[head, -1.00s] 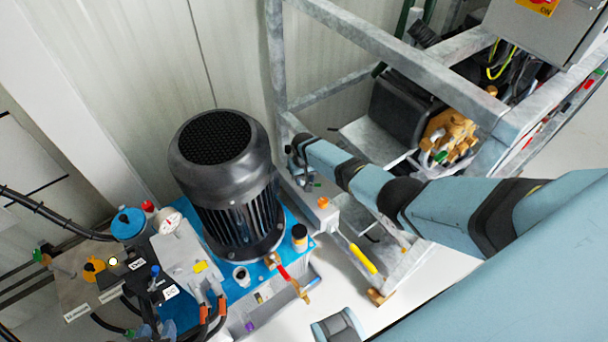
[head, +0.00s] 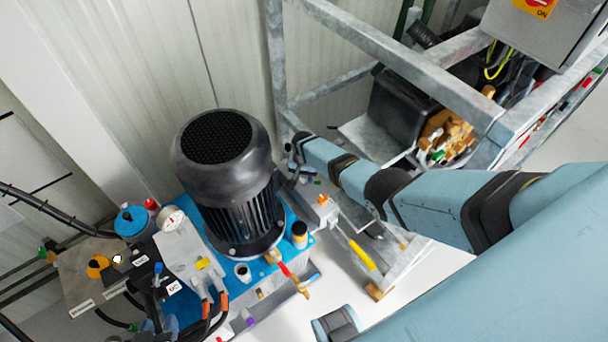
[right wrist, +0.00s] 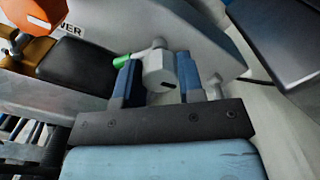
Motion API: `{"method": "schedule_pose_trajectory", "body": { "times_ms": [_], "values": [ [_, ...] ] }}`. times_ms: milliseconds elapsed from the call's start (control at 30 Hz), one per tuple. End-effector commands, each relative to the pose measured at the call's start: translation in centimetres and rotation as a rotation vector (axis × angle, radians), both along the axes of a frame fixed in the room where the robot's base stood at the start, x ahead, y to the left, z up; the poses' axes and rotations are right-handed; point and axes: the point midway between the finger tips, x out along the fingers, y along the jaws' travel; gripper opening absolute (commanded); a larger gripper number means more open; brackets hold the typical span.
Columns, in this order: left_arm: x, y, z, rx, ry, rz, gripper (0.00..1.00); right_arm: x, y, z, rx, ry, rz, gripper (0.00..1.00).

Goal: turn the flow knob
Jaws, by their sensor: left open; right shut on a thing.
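In the right wrist view, a pale grey faceted part (right wrist: 158,72) with a green tip sits between the two blue fingers of my right gripper (right wrist: 158,84). I take it to be the flow knob; its far side is hidden. My right gripper is shut on it. In the head view, my right gripper (head: 297,162) is small, just right of the black motor, and the knob itself is hard to make out.
The black motor (head: 226,165) stands on a blue base beside my right gripper. A metal frame (head: 400,55) rises behind my right arm. A yellow-handled lever (head: 362,256) and a red-handled valve (head: 285,269) are near. A gauge (head: 172,217) and hoses crowd the left.

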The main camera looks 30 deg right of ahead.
Motion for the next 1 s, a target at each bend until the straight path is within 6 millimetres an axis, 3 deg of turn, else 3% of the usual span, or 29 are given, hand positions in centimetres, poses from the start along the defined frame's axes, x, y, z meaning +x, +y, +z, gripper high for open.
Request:
{"method": "schedule_pose_trajectory", "body": {
  "times_ms": [300, 333, 433, 767, 1000],
  "values": [
    [0.0, 0.0, 0.0, 0.0, 0.0, 0.0, 0.43, 0.0, 0.0, 0.0, 0.0, -0.001, 0.0, 0.12],
    [0.0, 0.0, 0.0, 0.0, 0.0, 0.0, 0.43, 0.0, 0.0, 0.0, 0.0, -0.001, 0.0, 0.4],
    [0.0, 0.0, 0.0, 0.001, 0.0, 0.001, 0.43, 0.0, 0.0, 0.0, 0.0, -0.001, 0.001, 0.61],
    [0.0, 0.0, 0.3, 0.0, 0.001, 0.0, 0.43, 0.0, 0.0, 0.4, -0.001, -0.001, 0.001, 0.61],
    [-0.1, 0.1, 2.1, -0.007, 0.016, 0.006, 0.43, 0.0, 0.0, 4.5, 0.0, -0.003, 0.0, 0.61]
  ]
}}
